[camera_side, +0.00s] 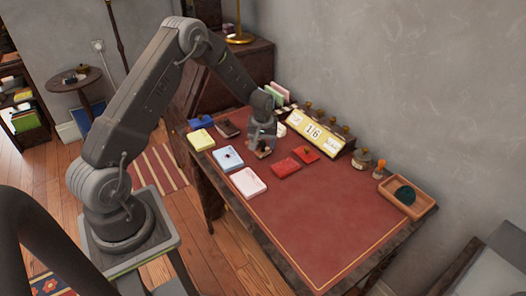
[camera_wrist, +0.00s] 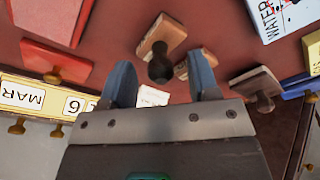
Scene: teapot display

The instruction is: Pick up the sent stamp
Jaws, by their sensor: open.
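My gripper (camera_wrist: 160,64) is open, its two blue fingers spread and nothing held between them. A wooden stamp (camera_wrist: 161,38) with a dark round handle lies just beyond the gap between the fingers. A second wooden stamp (camera_wrist: 183,68) is partly hidden behind the right finger. A dark stamp (camera_wrist: 258,84) lies further right. No word on any stamp is readable, so I cannot tell which is the sent stamp.
A yellow calendar block (camera_side: 315,132) stands at the desk's back with knobbed stamps around it. Red pads (camera_side: 286,168), a pink pad (camera_side: 247,182) and a light blue pad (camera_side: 228,158) lie nearby. A wooden tray (camera_side: 427,207) sits at right. The desk's front right is clear.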

